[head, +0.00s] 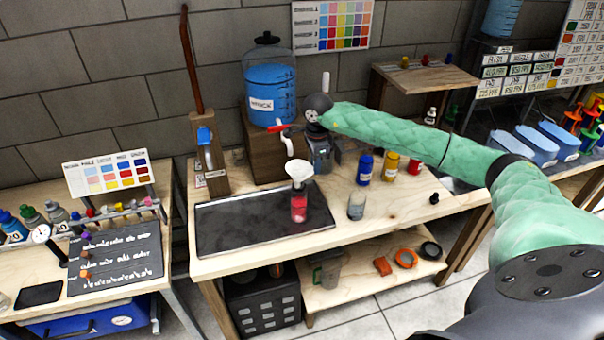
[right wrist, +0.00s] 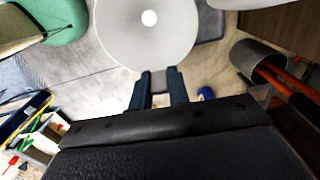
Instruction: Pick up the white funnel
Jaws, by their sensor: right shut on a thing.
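The white funnel (head: 299,169) is upright, directly above a bottle with red liquid (head: 299,208) on the dark tray. I cannot tell whether its stem is inside the bottle neck. My right gripper (head: 310,164) reaches down from behind and right of the funnel. In the right wrist view the funnel's round mouth (right wrist: 146,32) with its bright hole lies just past the fingertips. The right fingers (right wrist: 160,84) are shut on a small grey piece at the funnel's rim. My left gripper is out of view.
The dark tray (head: 232,224) lies on the wooden bench. A clear glass (head: 357,206) and small blue (head: 364,169), yellow (head: 390,166) and red (head: 415,163) containers stand to the right. A blue-filled dispenser (head: 270,92) with a red tap stands behind on a wooden block.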

